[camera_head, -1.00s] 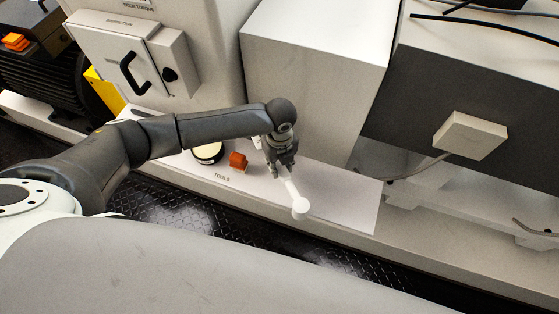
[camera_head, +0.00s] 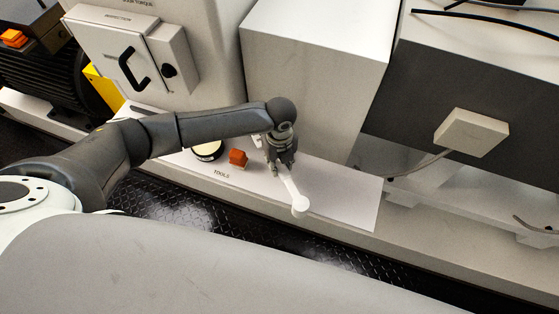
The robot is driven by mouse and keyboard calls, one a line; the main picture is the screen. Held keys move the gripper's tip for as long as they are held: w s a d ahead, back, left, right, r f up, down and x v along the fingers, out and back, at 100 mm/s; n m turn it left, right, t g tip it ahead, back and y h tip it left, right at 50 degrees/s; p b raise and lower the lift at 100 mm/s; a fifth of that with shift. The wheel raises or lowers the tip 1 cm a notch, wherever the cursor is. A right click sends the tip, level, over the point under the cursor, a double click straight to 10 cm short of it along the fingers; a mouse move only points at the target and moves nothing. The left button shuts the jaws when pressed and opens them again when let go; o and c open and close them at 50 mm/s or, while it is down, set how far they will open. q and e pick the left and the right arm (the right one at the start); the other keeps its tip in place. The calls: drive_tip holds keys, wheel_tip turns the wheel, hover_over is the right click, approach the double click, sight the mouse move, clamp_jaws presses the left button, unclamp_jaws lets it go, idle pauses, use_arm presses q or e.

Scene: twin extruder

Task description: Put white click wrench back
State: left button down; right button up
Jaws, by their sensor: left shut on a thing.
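The white click wrench (camera_head: 298,199) shows as a short white shaft with a round white head at its lower end. My left gripper (camera_head: 284,170) is shut on its upper part, which the fingers hide. The wrench points down and slightly right over the light tool shelf (camera_head: 340,202), which is marked TOOLS. I cannot tell whether the wrench touches the shelf. My right gripper is not in view.
An orange block (camera_head: 238,157) and a round pale-yellow item with a dark rim (camera_head: 208,151) are on the shelf left of the gripper. A large grey box (camera_head: 312,75) stands behind. An inspection door with a black handle (camera_head: 133,70) is at upper left. The shelf's right part is bare.

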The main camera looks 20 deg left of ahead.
sight(279, 163)
use_arm(q)
drive_tip(key=shift+f, duration=0.45)
drive_tip(key=c, duration=1.1)
unclamp_jaws()
drive_tip(key=shift+o, duration=0.2)
wheel_tip(279, 163, up, 12)
